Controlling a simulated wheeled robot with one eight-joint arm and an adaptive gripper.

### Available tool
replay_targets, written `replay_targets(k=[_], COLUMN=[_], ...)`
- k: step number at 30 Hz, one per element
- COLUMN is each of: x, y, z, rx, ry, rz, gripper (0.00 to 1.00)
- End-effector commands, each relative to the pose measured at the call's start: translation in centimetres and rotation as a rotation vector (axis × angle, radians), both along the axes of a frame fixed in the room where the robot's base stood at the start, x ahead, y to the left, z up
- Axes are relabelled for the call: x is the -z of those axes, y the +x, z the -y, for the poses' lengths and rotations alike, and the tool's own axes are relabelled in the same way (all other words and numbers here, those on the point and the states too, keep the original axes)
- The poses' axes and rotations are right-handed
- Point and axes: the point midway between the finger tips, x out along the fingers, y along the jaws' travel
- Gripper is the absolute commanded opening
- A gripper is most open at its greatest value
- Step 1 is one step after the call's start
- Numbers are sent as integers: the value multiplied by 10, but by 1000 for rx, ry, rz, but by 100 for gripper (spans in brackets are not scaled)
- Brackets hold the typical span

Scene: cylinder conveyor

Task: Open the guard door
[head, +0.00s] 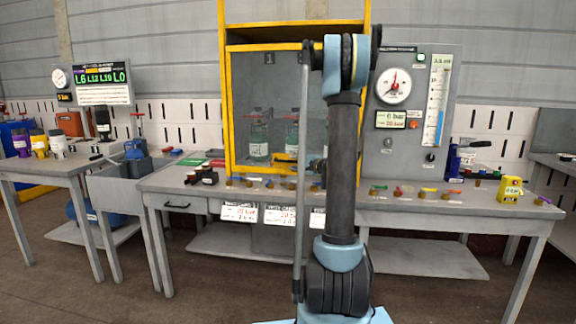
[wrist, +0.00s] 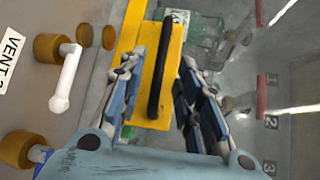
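The guard door (head: 250,95) is a clear grey pane in a yellow-framed cabinet (head: 227,110) on the bench. It appears closed, with green-tinted cylinders (head: 259,137) behind it. A black bar handle (wrist: 157,85) on a yellow plate (wrist: 142,122) fills the middle of the wrist view. My gripper (wrist: 162,58) is open, with one blue-grey finger on each side of the handle. Gaps show between the fingers and the handle. In the head view my arm hides most of the gripper and the right part of the door.
Valves with brass fittings (head: 447,195) line the bench's front. One with a white lever (wrist: 66,80) is near my gripper, beside a VENT label (wrist: 12,50). A gauge panel (head: 410,60) stands right of the cabinet. A yellow device (head: 511,189) sits at the bench's right end.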

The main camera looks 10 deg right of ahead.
Motion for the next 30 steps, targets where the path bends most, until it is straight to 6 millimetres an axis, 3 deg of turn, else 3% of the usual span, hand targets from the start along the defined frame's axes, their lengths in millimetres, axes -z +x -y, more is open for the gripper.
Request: replay_targets(k=[10, 24, 28, 30], x=[8, 9, 9, 9], y=[45, 54, 54, 54], z=[-23, -29, -29, -29], rx=[-1, -1, 0, -1], ry=[0, 0, 0, 0], rz=[0, 0, 0, 0], gripper=[32, 32, 4, 0])
